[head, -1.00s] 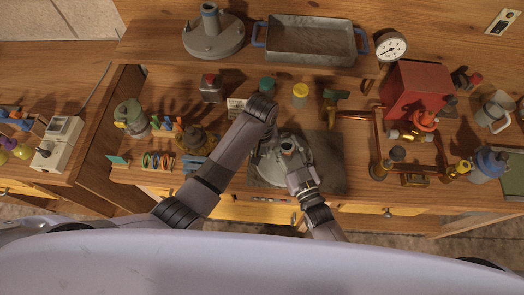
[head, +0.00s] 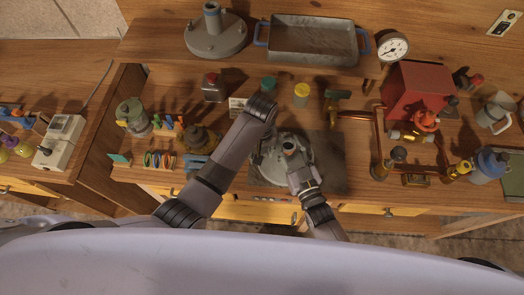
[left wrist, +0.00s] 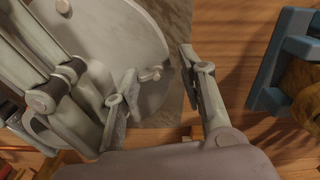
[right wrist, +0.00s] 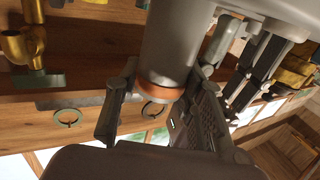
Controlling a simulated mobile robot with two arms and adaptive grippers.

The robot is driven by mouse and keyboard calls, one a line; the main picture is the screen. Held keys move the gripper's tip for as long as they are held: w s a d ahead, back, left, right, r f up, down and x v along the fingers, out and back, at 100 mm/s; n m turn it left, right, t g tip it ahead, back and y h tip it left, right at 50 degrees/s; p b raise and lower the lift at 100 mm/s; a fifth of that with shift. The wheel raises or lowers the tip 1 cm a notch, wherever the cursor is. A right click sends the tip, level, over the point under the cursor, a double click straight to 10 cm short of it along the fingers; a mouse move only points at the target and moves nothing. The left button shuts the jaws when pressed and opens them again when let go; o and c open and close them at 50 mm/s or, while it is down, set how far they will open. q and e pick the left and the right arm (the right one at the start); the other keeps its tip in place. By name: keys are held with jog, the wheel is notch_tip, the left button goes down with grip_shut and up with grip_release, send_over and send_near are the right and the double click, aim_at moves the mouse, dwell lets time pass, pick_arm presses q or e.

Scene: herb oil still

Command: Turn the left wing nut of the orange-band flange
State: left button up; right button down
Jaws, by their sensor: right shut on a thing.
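A grey round still part (head: 265,172) with an upright neck (head: 289,145) stands on a dark mat. In the right wrist view an orange band (right wrist: 160,91) rings the end of a grey cylinder (right wrist: 172,45). My right gripper (right wrist: 168,85) is shut on this banded cylinder, one finger on each side. My left gripper (left wrist: 160,75) is open beside a broad grey disc (left wrist: 128,38). A small pale knob (left wrist: 150,74) on the disc lies between its fingers, apart from them. I cannot tell whether this is the left wing nut. My left forearm hides the left gripper in the head view.
A brown pot in a blue holder (head: 196,162) stands left of the still. Copper pipework (head: 378,140) and a red box (head: 415,88) are at the right. A blue-handled tray (head: 310,40) sits on the shelf behind. The dark mat (head: 328,165) has bare space right of the still.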

aim_at(263, 154)
pick_arm(q)
jog(key=o, duration=0.3)
jog(key=shift+d, duration=0.15)
pick_arm(e)
jog(key=shift+d+f, duration=0.2)
jog(key=shift+f, duration=0.05)
pick_arm(q)
jog(key=shift+d, duration=0.35)
pick_arm(e)
jog(key=shift+s+a, duration=0.1)
jog(key=shift+a, duration=0.15)
pick_arm(q)
jog(key=shift+w+r, duration=0.1)
jog(key=shift+r, duration=0.25)
notch_tip(263, 154, up, 6)
jog(key=shift+a+r, duration=0.1)
jog(key=shift+r, duration=0.6)
jog(key=shift+a, duration=0.1)
